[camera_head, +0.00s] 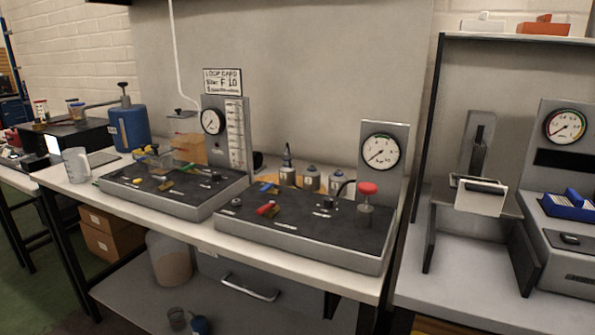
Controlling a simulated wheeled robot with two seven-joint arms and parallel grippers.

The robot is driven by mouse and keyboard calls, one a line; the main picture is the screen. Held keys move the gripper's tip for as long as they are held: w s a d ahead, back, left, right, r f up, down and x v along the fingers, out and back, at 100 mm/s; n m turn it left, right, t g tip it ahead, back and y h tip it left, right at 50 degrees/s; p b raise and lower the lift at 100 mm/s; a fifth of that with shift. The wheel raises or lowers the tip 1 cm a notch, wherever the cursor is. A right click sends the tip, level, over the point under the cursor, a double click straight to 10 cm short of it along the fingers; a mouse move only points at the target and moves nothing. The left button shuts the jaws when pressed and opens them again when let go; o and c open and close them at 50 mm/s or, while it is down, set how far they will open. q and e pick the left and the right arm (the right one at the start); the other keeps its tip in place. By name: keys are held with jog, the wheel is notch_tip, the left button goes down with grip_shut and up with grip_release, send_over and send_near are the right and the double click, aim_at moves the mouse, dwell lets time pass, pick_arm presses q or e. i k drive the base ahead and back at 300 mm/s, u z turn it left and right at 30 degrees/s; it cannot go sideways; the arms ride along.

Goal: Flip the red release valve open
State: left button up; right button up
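A flat dark-topped panel (300,246) stands on the white bench, with a round gauge (381,152) on an upright plate at its back right. A small red lever (267,209) lies on the panel's left part, low against the surface. A red round knob (367,188) sits on a post at the panel's right end. I cannot tell from labels which red part is the release valve; the lettering is too small to read. Neither of my grippers is in view.
A second panel (185,200) with a gauge and scale stands left. A blue cylinder (129,127) and clear beaker (76,164) are further left. Several small bottles (311,180) stand behind the right panel. A dark-framed shelf (435,140) rises at right. The bench's front strip is clear.

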aim_at(265, 207)
jog(key=k, duration=0.5)
jog(key=u, duration=1.15)
jog(key=i, duration=0.95)
jog(key=z, duration=2.35)
